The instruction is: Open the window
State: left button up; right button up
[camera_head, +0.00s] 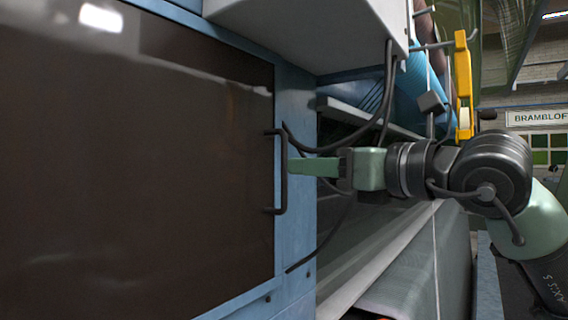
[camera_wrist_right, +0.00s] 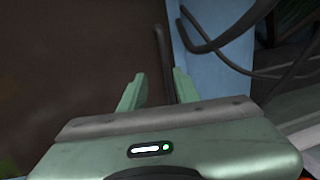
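The window is a large dark brown, glossy panel (camera_head: 130,170) set in a light blue frame, filling the left of the head view. A black upright bar handle (camera_head: 282,180) is fixed near its right edge. My right gripper (camera_head: 295,167) comes in from the right with its green fingers level with the handle's middle. In the right wrist view, the two fingers (camera_wrist_right: 158,90) are apart. The handle (camera_wrist_right: 164,62) shows in the gap between them, and I cannot tell whether they touch it. My left gripper is not in view.
Black cables (camera_head: 340,145) hang on the frame just right of the handle, around my right gripper. A grey box (camera_head: 300,30) juts out above. A yellow bracket (camera_head: 463,85) and a blue roll (camera_head: 412,92) stand behind my right arm. Grey fabric (camera_head: 410,265) lies below.

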jog(key=p, duration=0.4)
send_over(284, 204)
jog(key=shift+w+r+h+p, duration=0.25)
jog(key=shift+w+h+p, duration=0.05)
jog(key=shift+w+p, duration=0.05)
grip_shut()
dwell(1.1)
